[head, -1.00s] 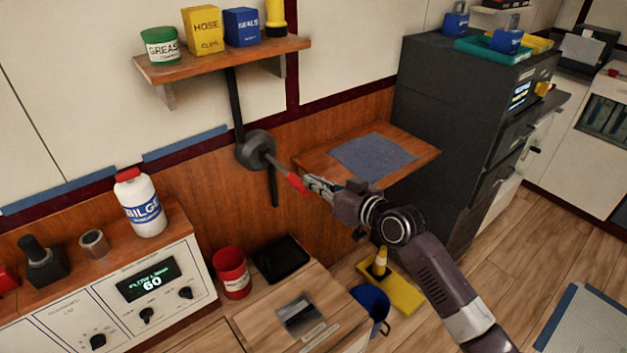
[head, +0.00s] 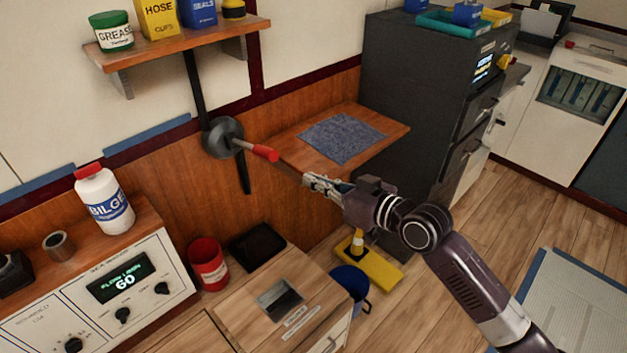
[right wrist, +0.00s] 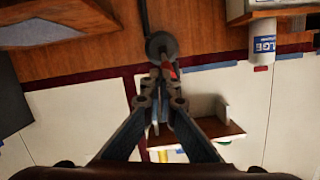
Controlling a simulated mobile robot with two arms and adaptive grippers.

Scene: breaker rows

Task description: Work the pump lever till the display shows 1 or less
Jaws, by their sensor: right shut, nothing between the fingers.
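The pump lever has a grey round hub (head: 222,138) on the wood wall and a rod with a red grip (head: 262,152) pointing right and slightly down. My right gripper (head: 308,181) is shut and empty, right of and below the red grip, with a small gap in the head view. In the right wrist view the shut fingers (right wrist: 160,75) partly cover the lever; the red grip (right wrist: 171,71) shows behind them. My left gripper is out of view.
A shelf (head: 180,48) with a grease tin and boxes hangs above the lever. A small wooden ledge with a blue mat (head: 342,137) is to its right, beside a dark cabinet (head: 415,110).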

